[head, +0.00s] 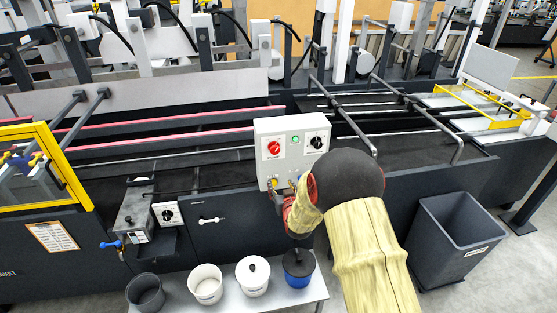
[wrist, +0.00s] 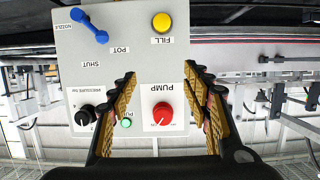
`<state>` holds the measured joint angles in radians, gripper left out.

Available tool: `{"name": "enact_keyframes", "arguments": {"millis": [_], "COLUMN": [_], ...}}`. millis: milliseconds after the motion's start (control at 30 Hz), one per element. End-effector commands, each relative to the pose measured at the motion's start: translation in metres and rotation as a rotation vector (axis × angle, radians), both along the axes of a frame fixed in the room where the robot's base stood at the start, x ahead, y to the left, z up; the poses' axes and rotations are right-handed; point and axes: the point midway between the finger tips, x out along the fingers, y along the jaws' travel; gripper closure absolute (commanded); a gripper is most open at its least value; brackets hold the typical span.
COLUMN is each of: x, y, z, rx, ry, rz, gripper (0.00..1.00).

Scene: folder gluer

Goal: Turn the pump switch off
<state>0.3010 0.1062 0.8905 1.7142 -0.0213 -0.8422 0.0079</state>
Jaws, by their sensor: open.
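The pump switch is a red round knob on a white plate marked PUMP, on the upper left of the white control box (head: 292,139) in the head view. The pump switch (wrist: 163,113) also shows in the upside-down wrist view, low and right of centre. My gripper (wrist: 160,72) is open and empty, with its two yellow-padded fingers on either side of the switch in that picture. I cannot tell how near the fingertips are to the panel. In the head view my arm hides part of the box's lower edge.
The box also carries a green button (wrist: 126,123), a black pressure knob (wrist: 84,116), a yellow FILL button (wrist: 161,22) and a blue lever (wrist: 89,26). Several pots stand on a bench (head: 316,288) below. A grey bin (head: 452,240) stands at right.

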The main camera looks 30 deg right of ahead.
Motion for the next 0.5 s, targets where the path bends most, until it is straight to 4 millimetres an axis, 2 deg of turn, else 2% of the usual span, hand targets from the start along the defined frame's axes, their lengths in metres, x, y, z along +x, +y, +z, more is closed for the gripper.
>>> {"name": "enact_keyframes", "arguments": {"millis": [33, 100, 200, 367, 500], "x": [0.01, 0.017, 0.018, 0.024, 0.041], "y": [-0.003, -0.004, -0.004, -0.006, -0.011], "z": [0.026, 0.053, 0.073, 0.085, 0.084], "rx": [-0.024, -0.05, -0.071, -0.082, -0.082], "ry": [-0.084, -0.174, -0.249, -0.289, -0.289], "rz": [0.001, 0.003, 0.004, 0.004, 0.004], "gripper": [0.51, 0.51, 0.51, 0.51, 0.51]}}
